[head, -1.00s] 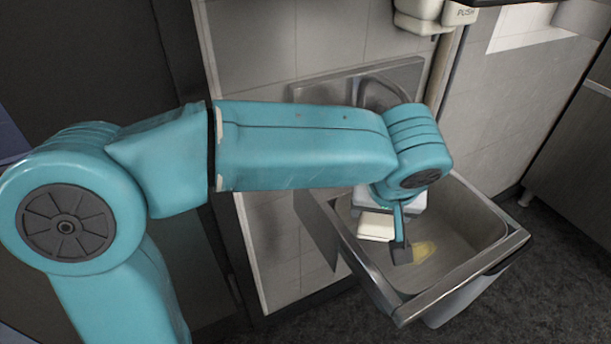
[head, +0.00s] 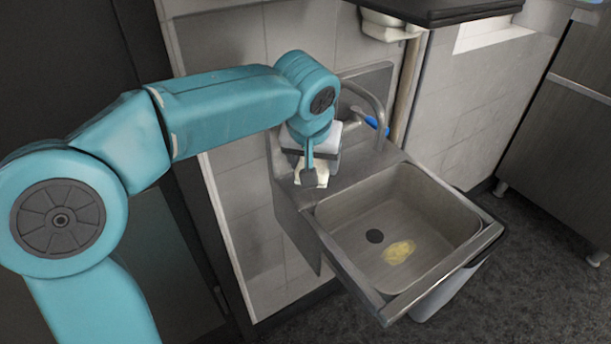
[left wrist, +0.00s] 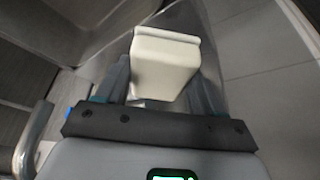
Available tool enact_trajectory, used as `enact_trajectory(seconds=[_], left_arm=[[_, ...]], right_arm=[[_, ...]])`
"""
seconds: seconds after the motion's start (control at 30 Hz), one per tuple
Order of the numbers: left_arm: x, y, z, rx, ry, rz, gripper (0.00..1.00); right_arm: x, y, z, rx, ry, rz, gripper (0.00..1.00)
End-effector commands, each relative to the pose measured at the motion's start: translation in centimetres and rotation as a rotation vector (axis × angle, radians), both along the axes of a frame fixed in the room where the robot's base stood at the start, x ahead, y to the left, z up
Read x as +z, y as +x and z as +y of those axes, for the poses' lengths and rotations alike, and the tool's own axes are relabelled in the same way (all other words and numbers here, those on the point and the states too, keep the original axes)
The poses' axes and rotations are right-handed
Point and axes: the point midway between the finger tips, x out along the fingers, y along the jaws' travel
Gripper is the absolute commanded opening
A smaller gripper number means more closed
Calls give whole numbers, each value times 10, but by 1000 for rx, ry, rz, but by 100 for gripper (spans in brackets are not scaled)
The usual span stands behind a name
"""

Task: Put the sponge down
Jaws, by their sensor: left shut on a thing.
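My left gripper (head: 309,176) is shut on a cream-white block, the sponge (head: 322,174), at the back left corner of the sink (head: 345,245). I cannot tell whether the sponge touches the steel ledge under it. In the left wrist view the sponge (left wrist: 165,62) sits between the two fingers of the left gripper (left wrist: 163,84), its pale face toward the camera. My right gripper is not in view.
A curved steel tap (head: 372,98) with a blue lever (head: 370,120) stands right of my gripper. A yellow patch (head: 399,252) lies in the basin near the dark drain (head: 375,236). The basin is otherwise clear. A dark shelf (head: 440,11) hangs above.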

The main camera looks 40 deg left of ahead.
Motion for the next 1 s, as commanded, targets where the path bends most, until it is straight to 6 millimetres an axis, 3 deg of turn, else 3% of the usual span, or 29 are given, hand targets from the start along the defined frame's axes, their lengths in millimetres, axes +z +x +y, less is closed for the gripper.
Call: enact_trajectory(seconds=[0.13,0.2,0.47,0.63,1.0], left_arm=[[0,11,28,5,0,1,43],[-17,10,25,-1,0,3,43],[-38,10,24,0,0,1,43],[-66,9,24,0,-2,4,43],[-73,11,27,0,-1,0,43]], right_arm=[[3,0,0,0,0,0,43],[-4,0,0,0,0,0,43],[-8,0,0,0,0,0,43],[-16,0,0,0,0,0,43],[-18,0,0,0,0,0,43]])
